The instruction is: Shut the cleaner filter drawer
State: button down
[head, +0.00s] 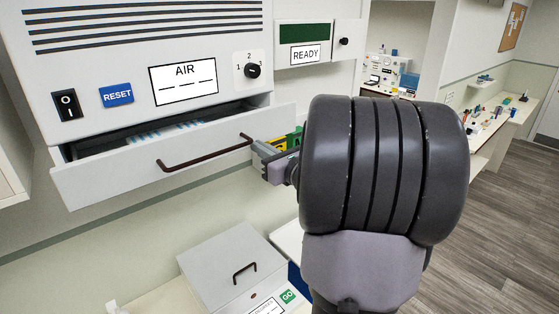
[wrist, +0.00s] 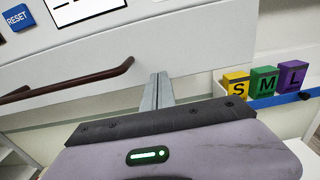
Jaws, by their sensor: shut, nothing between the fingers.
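The filter drawer (head: 95,182) sticks out, partly open, from the front of the white air cleaner (head: 120,55). Blue and white contents show inside it. A dark red-brown bar handle (head: 205,157) crosses its front panel, and the handle also shows in the wrist view (wrist: 75,82). My gripper (head: 262,150) is shut and empty at the right end of the drawer front, just right of the handle. In the wrist view, my closed fingertips (wrist: 158,90) point at the drawer's front panel (wrist: 200,62). I cannot tell whether they touch it.
The cleaner carries a power switch (head: 67,105), a blue RESET button (head: 117,95) and a dial (head: 252,70). Yellow, green and purple boxes (wrist: 263,81) stand right of the drawer. A grey lidded box (head: 225,262) with a handle sits below. My arm hides part of the counter.

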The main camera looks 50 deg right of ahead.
jog(key=x, duration=0.7)
jog(key=shift+w, duration=0.3)
jog(key=shift+r, duration=0.15)
